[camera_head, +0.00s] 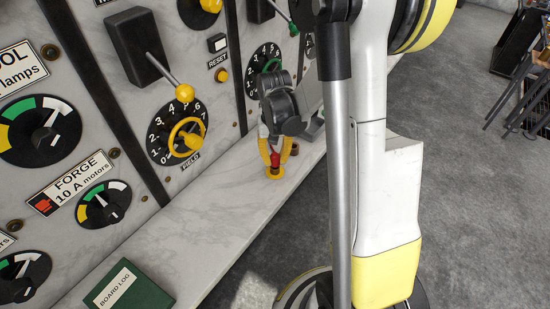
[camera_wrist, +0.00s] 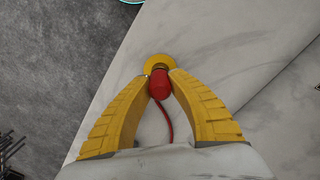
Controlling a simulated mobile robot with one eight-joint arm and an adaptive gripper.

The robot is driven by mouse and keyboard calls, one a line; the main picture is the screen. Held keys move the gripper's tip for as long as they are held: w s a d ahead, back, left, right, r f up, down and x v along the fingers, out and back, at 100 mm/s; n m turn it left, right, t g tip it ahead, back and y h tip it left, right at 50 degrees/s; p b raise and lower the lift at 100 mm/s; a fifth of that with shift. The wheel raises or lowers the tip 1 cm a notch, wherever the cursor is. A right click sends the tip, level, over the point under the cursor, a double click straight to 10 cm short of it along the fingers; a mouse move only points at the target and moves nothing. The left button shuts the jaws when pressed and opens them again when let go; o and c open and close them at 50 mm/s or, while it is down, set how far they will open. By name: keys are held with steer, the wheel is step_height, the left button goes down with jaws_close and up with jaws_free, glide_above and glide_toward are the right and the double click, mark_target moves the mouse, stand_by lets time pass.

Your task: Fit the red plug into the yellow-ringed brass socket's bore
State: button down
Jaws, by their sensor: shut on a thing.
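My gripper (camera_wrist: 159,80) has yellow ribbed fingers and is shut on the red plug (camera_wrist: 160,85), with a red cord trailing from it toward the wrist. The plug also shows in the head view (camera_head: 275,159), below my gripper (camera_head: 276,150). The yellow-ringed socket (camera_wrist: 158,60) lies directly at the plug's far end; it also shows on the marble ledge in the head view (camera_head: 275,173). The plug's lower end overlaps the ring in both views. The bore is hidden by the plug, so I cannot tell whether the tip is inside it.
The marble ledge (camera_head: 190,235) runs along the switchboard. A yellow handwheel (camera_head: 187,138) and a lever with a yellow knob (camera_head: 184,93) stick out from the board left of my gripper. A green board log (camera_head: 130,288) lies on the ledge in front.

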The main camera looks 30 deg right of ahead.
mark_target(275, 153)
steer(key=shift+f+b, duration=0.55)
steer(key=shift+f, duration=0.2)
steer(key=c, duration=1.2)
jaws_free()
steer(key=shift+r, duration=0.1)
steer(key=r, duration=1.2)
steer(key=shift+w+d, duration=0.1)
steer(key=shift+w, duration=0.1)
steer(key=s+a+r+n+t, duration=0.1)
steer(key=s+a+t, duration=0.1)
steer(key=s+a, duration=0.1)
steer(key=s+a+r+n+t+b, duration=0.1)
steer(key=s+a+r+n+t, duration=0.1)
steer(key=a, duration=0.4)
steer(key=s+a+r+n+t+b, duration=0.1)
steer(key=s+a+t, duration=0.2)
steer(key=s, duration=0.3)
steer(key=shift+s+a+r+n+t, duration=0.1)
steer(key=shift+a+r+n+t, duration=0.25)
steer(key=shift+a, duration=0.5)
